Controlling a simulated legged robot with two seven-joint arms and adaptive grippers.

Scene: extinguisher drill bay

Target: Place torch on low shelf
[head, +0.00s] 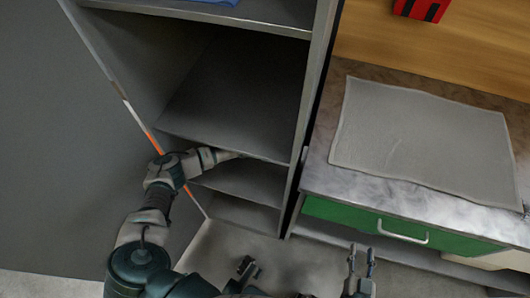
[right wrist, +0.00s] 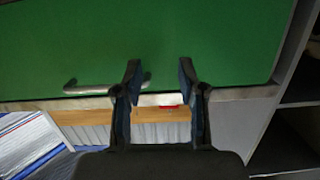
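I cannot make out a torch in either view. The grey shelf unit (head: 225,145) has open shelves one above another; a low shelf (head: 245,180) sits under the deep middle one. My left arm reaches up from the lower left, and its far end lies at the front edge of the middle shelf. I cannot make out the left fingers or anything in them. My right gripper (head: 361,264) is in front of the green drawer (head: 350,215), low in the head view. In the right wrist view its fingers (right wrist: 160,80) are apart with nothing held between them.
Right of the shelf unit stands a counter with a grey mat (head: 425,130) on it. The drawer below has a pale handle (head: 402,232). A red object (head: 421,9) is at the top right. Something blue lies on the top shelf. The middle shelf's visible surface is bare.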

